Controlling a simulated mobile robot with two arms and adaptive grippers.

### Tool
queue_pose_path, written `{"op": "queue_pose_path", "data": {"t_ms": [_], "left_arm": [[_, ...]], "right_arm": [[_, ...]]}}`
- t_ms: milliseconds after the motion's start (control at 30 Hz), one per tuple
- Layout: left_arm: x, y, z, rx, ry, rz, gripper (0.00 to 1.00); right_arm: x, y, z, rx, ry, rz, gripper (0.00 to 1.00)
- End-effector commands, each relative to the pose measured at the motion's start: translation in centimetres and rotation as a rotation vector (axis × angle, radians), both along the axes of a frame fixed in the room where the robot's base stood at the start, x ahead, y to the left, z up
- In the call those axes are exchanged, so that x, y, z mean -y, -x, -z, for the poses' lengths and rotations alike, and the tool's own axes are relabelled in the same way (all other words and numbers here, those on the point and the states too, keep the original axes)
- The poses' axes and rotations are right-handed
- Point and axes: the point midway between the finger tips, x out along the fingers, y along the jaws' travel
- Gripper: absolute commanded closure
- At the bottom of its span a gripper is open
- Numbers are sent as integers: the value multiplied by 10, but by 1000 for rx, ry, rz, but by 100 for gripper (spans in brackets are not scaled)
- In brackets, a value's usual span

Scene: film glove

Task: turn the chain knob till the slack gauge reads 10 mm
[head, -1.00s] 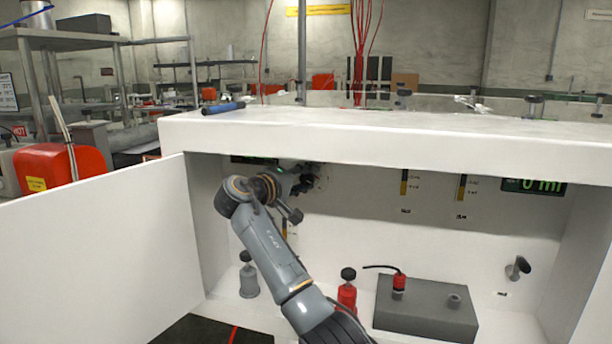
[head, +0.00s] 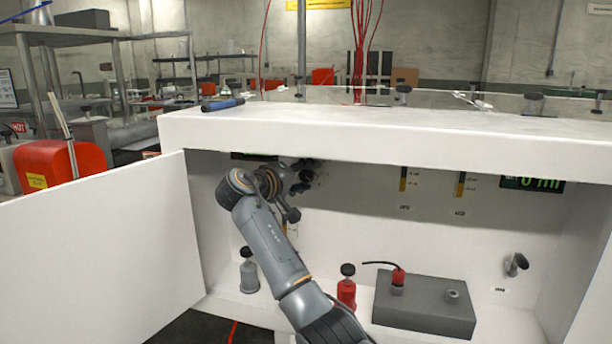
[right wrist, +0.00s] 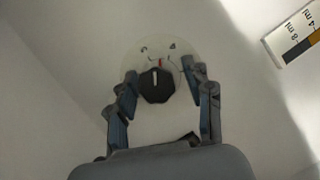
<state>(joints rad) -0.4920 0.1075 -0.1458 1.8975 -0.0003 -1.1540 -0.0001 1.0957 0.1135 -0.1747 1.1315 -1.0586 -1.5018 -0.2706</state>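A black knob (right wrist: 156,86) with a pale pointer line sits on a round, marked dial plate (right wrist: 140,59) on the white back wall in the right wrist view. A small red mark shows on the plate just above the knob. My right gripper (right wrist: 159,88) has its fingers apart, one on each side of the knob, with a visible gap on the right; contact on the left cannot be told. In the head view my right gripper (head: 304,176) is at the back wall inside the cabinet and mostly hides the knob. My left gripper is out of view. No readable slack gauge shows.
The cabinet's white top (head: 400,128) overhangs my arm, and an open white door (head: 100,245) stands at left. A grey block (head: 425,308), a red bottle (head: 347,291) and a grey bottle (head: 249,275) stand on the floor. A green display (head: 532,183) is partly covered.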

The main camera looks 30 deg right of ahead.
Motion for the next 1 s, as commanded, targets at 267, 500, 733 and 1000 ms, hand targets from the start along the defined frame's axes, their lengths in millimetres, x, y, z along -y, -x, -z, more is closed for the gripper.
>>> {"op": "queue_pose_path", "data": {"t_ms": [267,500,733,1000], "left_arm": [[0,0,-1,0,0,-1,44],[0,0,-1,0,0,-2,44],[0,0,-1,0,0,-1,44],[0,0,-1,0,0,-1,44]], "right_arm": [[0,0,-3,4,3,-1,42],[-22,7,-6,5,3,-5,42],[-69,23,-14,5,2,-6,42],[-106,37,-19,2,2,-3,42]]}}
